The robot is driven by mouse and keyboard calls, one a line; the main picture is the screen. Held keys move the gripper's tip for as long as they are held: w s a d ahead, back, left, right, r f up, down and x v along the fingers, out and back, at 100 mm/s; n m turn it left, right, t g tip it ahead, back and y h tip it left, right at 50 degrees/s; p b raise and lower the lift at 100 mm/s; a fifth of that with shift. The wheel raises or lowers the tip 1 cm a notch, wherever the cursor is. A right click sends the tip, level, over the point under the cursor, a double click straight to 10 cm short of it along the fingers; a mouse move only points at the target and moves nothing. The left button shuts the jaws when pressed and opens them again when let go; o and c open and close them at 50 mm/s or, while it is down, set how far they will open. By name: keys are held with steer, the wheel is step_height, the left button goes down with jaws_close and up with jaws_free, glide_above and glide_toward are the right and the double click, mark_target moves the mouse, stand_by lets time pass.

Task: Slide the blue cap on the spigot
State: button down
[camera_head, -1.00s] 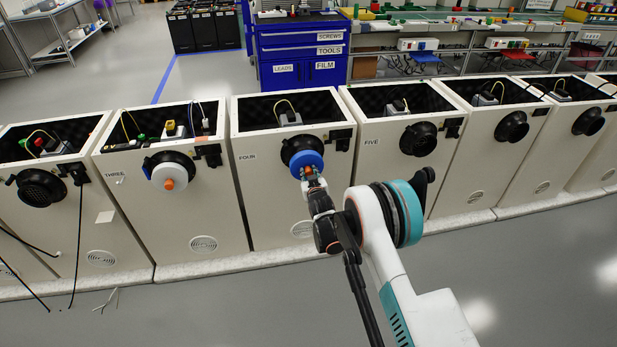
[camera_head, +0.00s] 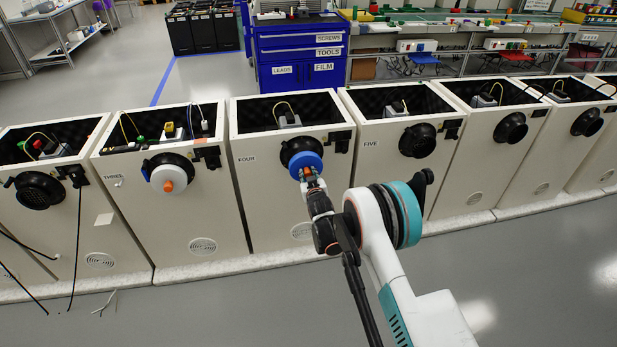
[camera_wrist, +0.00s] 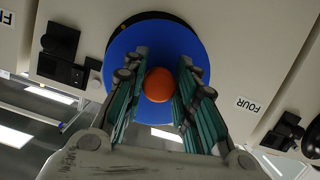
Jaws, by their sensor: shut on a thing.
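The blue cap (camera_head: 306,162) is a round disc in front of the black spigot (camera_head: 301,148) on the cabinet marked FOUR. In the wrist view the blue cap (camera_wrist: 190,48) covers most of the spigot, and only a dark rim shows at its upper left edge. My gripper (camera_head: 309,174) is shut on the cap's orange knob (camera_wrist: 158,85), with a finger on each side. The cap faces the spigot closely. I cannot tell whether it is on the spigot or just in front of it.
The cabinet THREE (camera_head: 200,215) has a white cap with an orange knob (camera_head: 168,185). The cabinet FIVE (camera_head: 400,170) has a bare black spigot (camera_head: 418,140). A black latch box (camera_wrist: 60,42) sits beside the cap.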

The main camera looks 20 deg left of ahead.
steer(key=shift+w+a, duration=0.45)
steer(key=shift+w, duration=0.4)
stand_by(0.4)
steer(key=c, duration=1.2)
jaws_free()
